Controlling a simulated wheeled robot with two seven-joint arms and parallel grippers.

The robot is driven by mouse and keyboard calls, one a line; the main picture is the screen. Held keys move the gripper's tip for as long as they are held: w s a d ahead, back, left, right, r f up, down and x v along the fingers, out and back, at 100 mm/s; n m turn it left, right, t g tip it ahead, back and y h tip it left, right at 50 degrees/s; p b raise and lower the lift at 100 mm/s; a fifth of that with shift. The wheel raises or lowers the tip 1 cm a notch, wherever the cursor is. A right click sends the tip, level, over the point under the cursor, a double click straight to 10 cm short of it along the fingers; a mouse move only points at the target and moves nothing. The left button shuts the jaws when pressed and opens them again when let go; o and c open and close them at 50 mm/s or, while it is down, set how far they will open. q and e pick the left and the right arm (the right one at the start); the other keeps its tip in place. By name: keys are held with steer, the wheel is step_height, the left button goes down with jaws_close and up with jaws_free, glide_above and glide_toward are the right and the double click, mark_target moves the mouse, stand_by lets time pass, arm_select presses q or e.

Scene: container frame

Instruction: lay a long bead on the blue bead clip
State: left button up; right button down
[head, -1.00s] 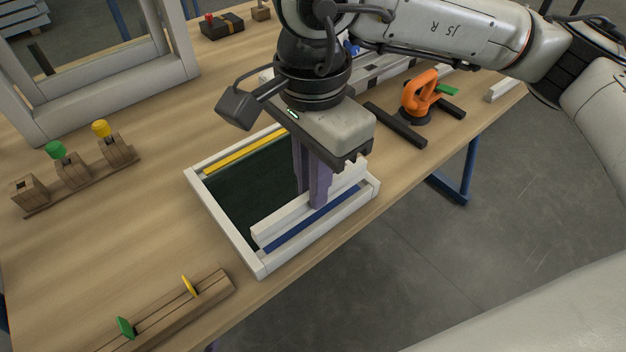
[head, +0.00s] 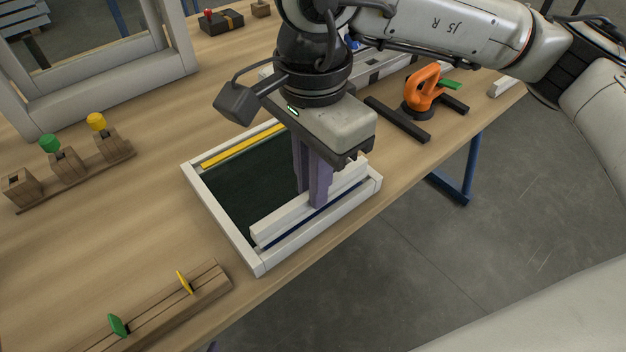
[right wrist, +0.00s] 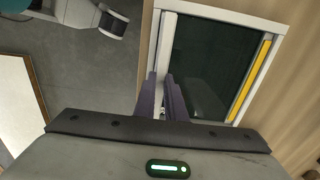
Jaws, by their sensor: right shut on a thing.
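My right gripper (head: 318,200) is shut on a long white bead (head: 280,222), with its purple fingers pointing down around the bead's middle. The bead lies lengthwise along the near long side of the white frame (head: 222,232). The blue bead clip (head: 303,221) shows only as a thin dark blue strip beside the bead's near edge; the rest is hidden by the bead. I cannot tell whether the bead touches the clip. The right gripper's fingers (right wrist: 165,97) also show at the frame's left side in the right wrist view. My left gripper is not in view.
A yellow strip (head: 243,146) lies along the frame's far side. An orange suction handle (head: 422,90) stands beyond the frame, and a wooden block with green and yellow tabs (head: 160,305) lies at near left. The table's near edge runs close to the frame.

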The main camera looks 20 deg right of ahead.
steer(key=shift+f+b, duration=0.6)
steer(key=shift+b, duration=0.15)
stand_by(0.6)
steer(key=c, duration=1.7)
jaws_free()
steer(key=shift+c, duration=0.2)
step_height(320, 180, up, 10)
steer(key=p, duration=0.1)
steer(key=shift+r, duration=0.2)
